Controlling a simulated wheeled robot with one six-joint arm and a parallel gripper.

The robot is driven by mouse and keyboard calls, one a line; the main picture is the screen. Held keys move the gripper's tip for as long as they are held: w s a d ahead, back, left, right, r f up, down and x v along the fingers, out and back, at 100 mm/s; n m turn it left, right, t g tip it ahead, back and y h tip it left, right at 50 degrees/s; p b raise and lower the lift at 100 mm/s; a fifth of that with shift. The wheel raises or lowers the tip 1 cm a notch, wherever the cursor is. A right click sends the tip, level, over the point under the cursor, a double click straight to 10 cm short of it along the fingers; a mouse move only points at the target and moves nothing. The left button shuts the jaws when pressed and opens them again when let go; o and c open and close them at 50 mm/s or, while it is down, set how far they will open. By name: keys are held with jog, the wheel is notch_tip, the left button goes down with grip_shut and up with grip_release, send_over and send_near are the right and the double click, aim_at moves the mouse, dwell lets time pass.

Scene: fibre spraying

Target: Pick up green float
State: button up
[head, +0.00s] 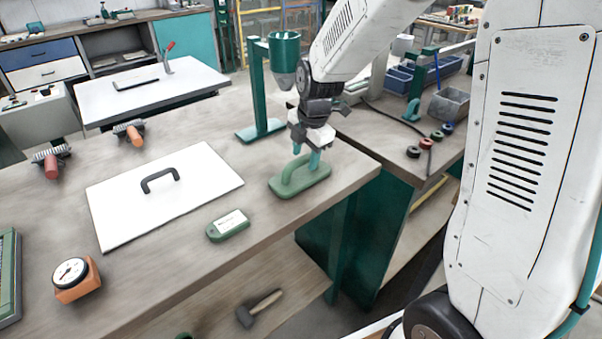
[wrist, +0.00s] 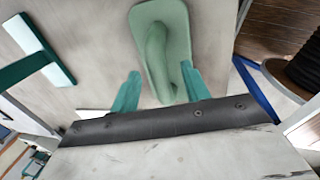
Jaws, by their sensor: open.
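The green float (head: 300,178) lies flat on the workbench near its right end, its arched handle facing up. In the wrist view the float (wrist: 173,22) is seen from above, with its handle running lengthwise. My gripper (head: 306,160) is at the float, just over its plate. I cannot tell whether a finger touches the float.
A green stand with a funnel cup (head: 284,52) stands behind the float. A white board (head: 160,195) with a black handle and a green labelled tag (head: 228,226) lie to the left. The workbench's front edge (head: 300,228) is close in front. Small rings (head: 426,143) lie on the right bench.

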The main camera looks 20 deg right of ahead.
aim_at(301, 168)
jog(key=shift+w+f, duration=0.2)
jog(key=shift+f, duration=0.5)
jog(key=shift+w+f, duration=0.15)
jog(key=shift+f, duration=0.5)
grip_shut()
jog(key=shift+r, duration=0.2)
